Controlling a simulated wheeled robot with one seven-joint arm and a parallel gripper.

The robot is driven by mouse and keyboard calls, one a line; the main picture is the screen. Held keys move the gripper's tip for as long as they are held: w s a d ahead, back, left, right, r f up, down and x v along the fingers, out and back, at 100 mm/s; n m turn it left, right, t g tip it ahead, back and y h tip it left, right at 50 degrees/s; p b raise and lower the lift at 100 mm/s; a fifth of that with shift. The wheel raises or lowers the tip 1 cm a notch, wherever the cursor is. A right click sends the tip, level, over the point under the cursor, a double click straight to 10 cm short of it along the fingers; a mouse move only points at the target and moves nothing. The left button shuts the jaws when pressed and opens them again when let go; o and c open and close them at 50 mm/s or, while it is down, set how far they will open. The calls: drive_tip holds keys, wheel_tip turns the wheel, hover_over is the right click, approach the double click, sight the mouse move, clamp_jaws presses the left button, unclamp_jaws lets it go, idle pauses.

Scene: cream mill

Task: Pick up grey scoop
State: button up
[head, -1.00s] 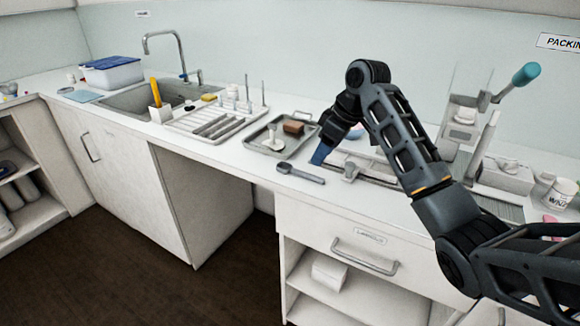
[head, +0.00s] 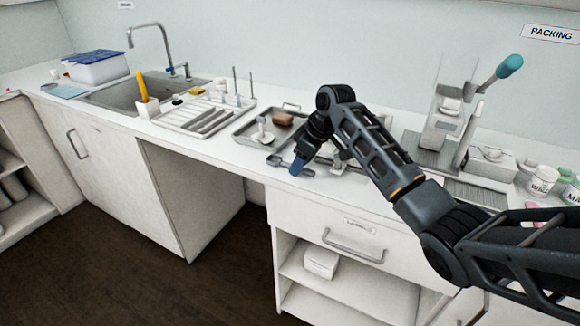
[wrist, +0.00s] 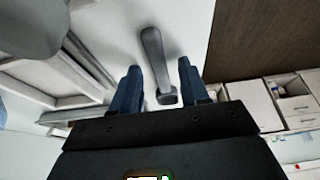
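The grey scoop (head: 275,160) lies on the white worktop just in front of the metal tray, near the front edge. In the wrist view the scoop (wrist: 153,50) lies lengthwise, with its near end in line with the gap between my fingers. My gripper (head: 297,167) is low over the right part of the scoop and hides some of it in the head view. In the wrist view my gripper (wrist: 159,68) has its two blue fingers apart, one on each side of the scoop's line. I cannot tell whether they touch it.
A white drainer (head: 172,122) is farther left. A lever press (head: 450,115) stands to the right. The worktop's front edge is close to the scoop.

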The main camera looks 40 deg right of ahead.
clamp_jaws()
idle(0.4)
